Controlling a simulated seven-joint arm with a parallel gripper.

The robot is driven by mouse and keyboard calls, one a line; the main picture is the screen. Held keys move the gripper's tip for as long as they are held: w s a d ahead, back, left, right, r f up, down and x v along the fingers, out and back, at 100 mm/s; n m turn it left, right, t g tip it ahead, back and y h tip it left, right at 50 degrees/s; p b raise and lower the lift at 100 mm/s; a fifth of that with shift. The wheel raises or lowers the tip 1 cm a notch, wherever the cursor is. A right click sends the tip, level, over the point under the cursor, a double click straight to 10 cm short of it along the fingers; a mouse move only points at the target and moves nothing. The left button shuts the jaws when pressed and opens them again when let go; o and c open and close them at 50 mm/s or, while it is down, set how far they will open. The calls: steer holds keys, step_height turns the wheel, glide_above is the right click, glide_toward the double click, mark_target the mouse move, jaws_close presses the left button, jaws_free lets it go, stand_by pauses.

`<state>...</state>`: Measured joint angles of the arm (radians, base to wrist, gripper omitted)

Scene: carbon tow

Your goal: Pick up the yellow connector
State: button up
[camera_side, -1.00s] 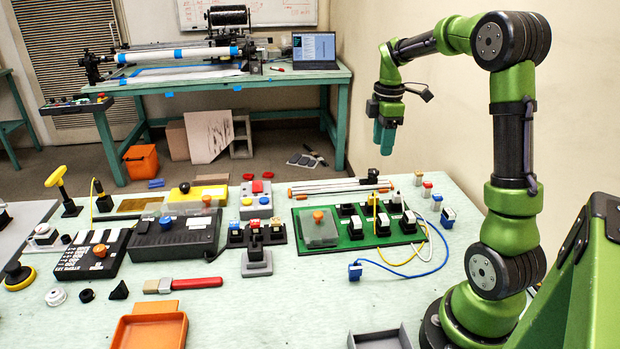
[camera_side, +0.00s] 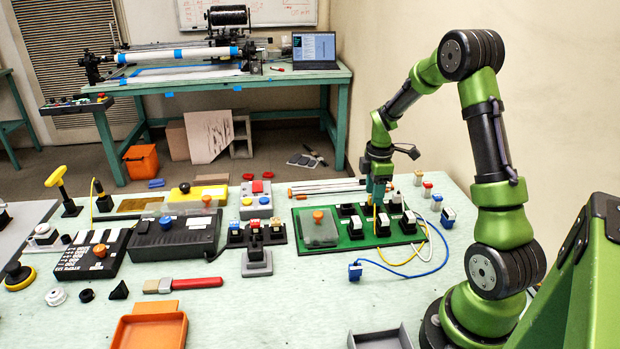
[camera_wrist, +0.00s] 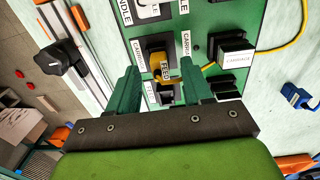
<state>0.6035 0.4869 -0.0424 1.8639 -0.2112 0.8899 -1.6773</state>
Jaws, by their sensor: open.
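The yellow connector (camera_wrist: 158,46) sits at a dark socket on the green board, and its yellow cable runs off to the right in the wrist view. In that view it lies between and just beyond the two fingers of my gripper (camera_wrist: 159,68), which are spread apart and empty. In the side view my gripper (camera_side: 377,198) points down over the back part of the green board (camera_side: 340,246). There the fingers mostly hide the connector, and only the yellow cable (camera_side: 375,218) shows clearly. I cannot tell whether a finger touches the connector.
Several dark sockets with white labels (camera_side: 382,225) crowd the board around the fingers. A clear box with an orange knob (camera_side: 318,230) stands at its left. A blue connector (camera_side: 355,271) lies in front. A slide rail (camera_side: 335,187) with a black knob runs behind.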

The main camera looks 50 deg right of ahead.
steer(key=shift+f, duration=0.8)
jaws_close()
steer(key=shift+r, duration=0.2)
steer(key=shift+r, duration=0.2)
step_height(320, 180, up, 3)
steer(key=shift+s+a, duration=0.15)
steer(key=s+a+r, duration=0.1)
steer(key=s+a, duration=0.8)
steer(key=s, duration=0.3)
steer(key=w+d+r, duration=0.2)
steer(key=w, duration=0.6)
steer(key=w+d+r, duration=0.1)
steer(key=w+d, duration=0.1)
steer(key=w, duration=0.7)
steer(key=shift+w+d+r, duration=0.2)
steer(key=shift+r, duration=0.2)
